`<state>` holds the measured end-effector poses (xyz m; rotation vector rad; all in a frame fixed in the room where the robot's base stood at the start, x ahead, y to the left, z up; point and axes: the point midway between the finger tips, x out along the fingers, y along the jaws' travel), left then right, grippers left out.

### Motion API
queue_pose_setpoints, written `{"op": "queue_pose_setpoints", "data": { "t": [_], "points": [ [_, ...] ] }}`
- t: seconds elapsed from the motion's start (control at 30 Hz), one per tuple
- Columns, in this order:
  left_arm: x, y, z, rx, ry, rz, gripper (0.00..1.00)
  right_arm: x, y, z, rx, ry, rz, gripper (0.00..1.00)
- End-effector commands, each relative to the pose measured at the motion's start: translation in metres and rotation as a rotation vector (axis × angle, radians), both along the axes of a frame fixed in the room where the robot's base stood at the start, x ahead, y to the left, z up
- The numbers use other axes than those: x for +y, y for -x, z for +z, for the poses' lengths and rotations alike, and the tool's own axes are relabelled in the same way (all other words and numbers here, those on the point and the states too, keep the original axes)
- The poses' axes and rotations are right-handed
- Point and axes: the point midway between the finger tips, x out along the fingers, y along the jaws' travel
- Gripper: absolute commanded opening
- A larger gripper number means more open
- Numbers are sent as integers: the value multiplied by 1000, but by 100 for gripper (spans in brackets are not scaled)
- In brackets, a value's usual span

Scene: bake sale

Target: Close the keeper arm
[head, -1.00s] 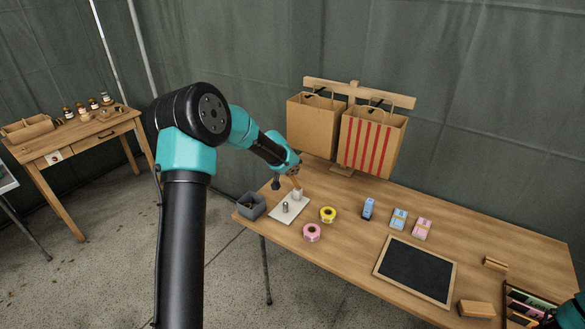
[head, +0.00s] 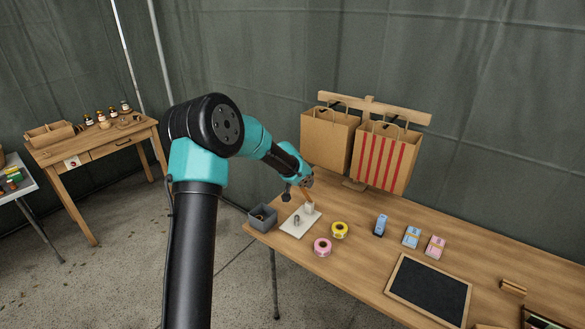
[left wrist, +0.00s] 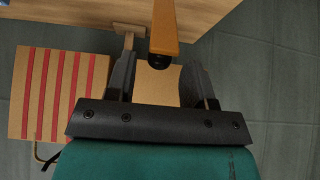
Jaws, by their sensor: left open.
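The keeper arm is an orange-brown bar (head: 307,195) on a small white block (head: 309,208) of a white base plate (head: 297,228), near the left end of the table. It stands up at a tilt, raised off the plate. A small grey post (head: 296,221) stands on the same plate. My left gripper (head: 306,183) is open at the bar's upper end. In the left wrist view the bar (left wrist: 164,25) reaches in from the top, and its black tip (left wrist: 162,60) lies between the two spread fingers (left wrist: 160,72). I cannot tell whether either finger touches it. My right gripper is not in view.
A grey bin (head: 262,216) stands left of the plate. Pink (head: 322,247) and yellow (head: 340,230) tape rolls lie to its right. A kraft bag (head: 328,138) and a striped bag (head: 386,158) hang behind. A framed blackboard (head: 428,290) lies further right.

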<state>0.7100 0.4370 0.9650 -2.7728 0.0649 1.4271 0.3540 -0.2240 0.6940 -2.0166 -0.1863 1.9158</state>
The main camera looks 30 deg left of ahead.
Motion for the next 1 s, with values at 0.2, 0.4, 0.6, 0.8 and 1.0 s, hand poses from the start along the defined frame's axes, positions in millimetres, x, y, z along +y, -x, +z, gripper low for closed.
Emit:
{"op": "queue_pose_setpoints", "data": {
  "t": [0.2,0.4,0.6,0.8,1.0],
  "points": [
    [1,19,28,-3,1,1,48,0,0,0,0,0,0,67],
    [2,40,57,-2,0,1,48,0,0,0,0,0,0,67],
    [3,61,86,-2,1,3,48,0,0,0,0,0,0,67],
    [5,81,114,-2,1,3,48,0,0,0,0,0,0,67],
    [5,93,130,0,1,3,48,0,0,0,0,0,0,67]
  ]
}}
